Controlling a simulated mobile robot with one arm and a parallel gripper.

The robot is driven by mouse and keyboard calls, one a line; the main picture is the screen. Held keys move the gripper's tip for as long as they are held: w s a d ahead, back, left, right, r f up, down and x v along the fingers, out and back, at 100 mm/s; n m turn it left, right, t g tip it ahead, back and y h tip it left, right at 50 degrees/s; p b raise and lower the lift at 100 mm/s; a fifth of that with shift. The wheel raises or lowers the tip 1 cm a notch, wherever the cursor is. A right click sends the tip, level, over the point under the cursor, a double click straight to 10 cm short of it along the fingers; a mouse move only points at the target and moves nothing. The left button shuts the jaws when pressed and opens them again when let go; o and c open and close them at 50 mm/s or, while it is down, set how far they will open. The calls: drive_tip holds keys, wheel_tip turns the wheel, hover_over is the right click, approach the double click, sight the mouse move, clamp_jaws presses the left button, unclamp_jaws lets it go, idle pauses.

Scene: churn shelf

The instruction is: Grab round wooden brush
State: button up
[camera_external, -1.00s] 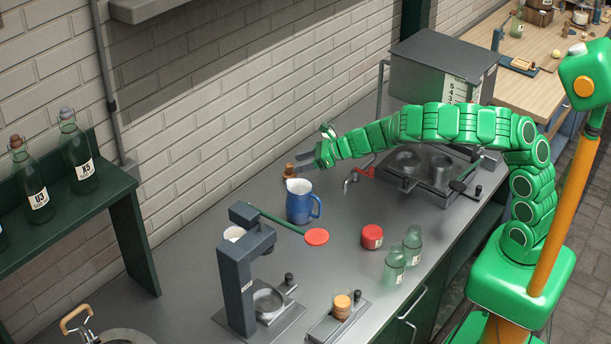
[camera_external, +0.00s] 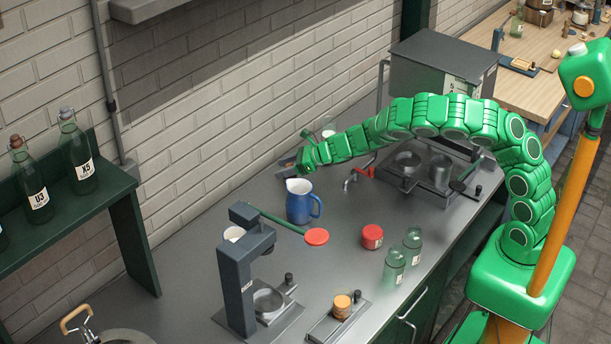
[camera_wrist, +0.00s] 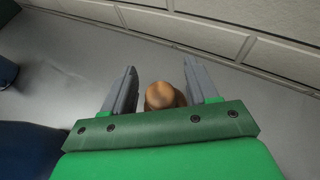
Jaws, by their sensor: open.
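The round wooden brush shows in the wrist view as a brown rounded wooden top (camera_wrist: 160,95) between the two grey fingers of my gripper (camera_wrist: 160,68). The fingers are open, with a gap on both sides of the wood. The lower part of the brush is hidden by my gripper's green body. In the external view my gripper (camera_external: 287,161) is low over the counter near the brick wall, just behind the blue jug, and it hides most or all of the brush.
A blue jug (camera_external: 299,206) stands close in front of my gripper. A red-capped jar (camera_external: 372,237), green glass bottles (camera_external: 395,268) and a grey press stand (camera_external: 238,285) are nearer. The brick wall (camera_external: 215,120) is close behind. A red-handled tap sits right.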

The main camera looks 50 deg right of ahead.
drive_tip(key=c, duration=1)
drive_tip(key=shift+c, duration=0.3)
drive_tip(key=shift+r, duration=0.1)
